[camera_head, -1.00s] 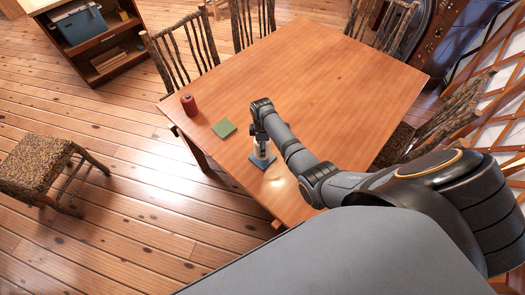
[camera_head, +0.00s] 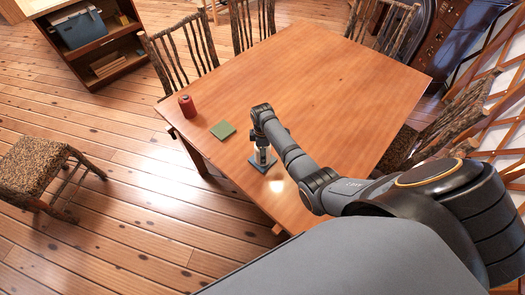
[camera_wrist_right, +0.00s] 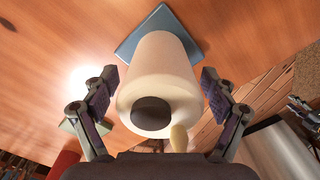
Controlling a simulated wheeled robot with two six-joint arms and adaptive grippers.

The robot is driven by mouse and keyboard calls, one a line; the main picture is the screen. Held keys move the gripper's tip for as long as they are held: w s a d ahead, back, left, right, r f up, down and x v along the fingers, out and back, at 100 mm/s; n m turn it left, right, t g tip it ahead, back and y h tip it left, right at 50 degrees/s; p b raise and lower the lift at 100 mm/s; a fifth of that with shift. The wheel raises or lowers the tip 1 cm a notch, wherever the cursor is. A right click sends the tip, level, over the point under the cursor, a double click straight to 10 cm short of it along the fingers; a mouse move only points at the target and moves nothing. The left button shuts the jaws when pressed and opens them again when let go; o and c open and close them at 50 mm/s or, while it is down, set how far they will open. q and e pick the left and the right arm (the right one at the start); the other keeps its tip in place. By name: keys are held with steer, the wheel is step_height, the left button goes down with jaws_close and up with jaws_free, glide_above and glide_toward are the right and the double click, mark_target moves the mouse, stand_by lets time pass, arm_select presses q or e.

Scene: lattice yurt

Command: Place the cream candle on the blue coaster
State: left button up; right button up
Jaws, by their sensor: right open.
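The cream candle (camera_wrist_right: 165,65), with a dark round patch on its near end, stands on the blue coaster (camera_wrist_right: 141,43) in the right wrist view. In the head view the blue coaster (camera_head: 256,166) lies near the table's front left edge, with the candle (camera_head: 263,157) on it, partly hidden by my right gripper (camera_head: 263,146). In the wrist view my right gripper (camera_wrist_right: 158,92) is open, its fingers on either side of the candle, with gaps visible.
On the wooden table (camera_head: 320,85), a green coaster (camera_head: 222,130) and a red candle (camera_head: 187,106) lie left of my gripper. The table's far part is clear. Chairs stand around it, and a stool (camera_head: 40,165) is at the left.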

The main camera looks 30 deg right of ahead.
steer(key=shift+r, duration=0.15)
step_height(320, 180, up, 12)
steer(key=shift+b, duration=0.35)
stand_by(0.4)
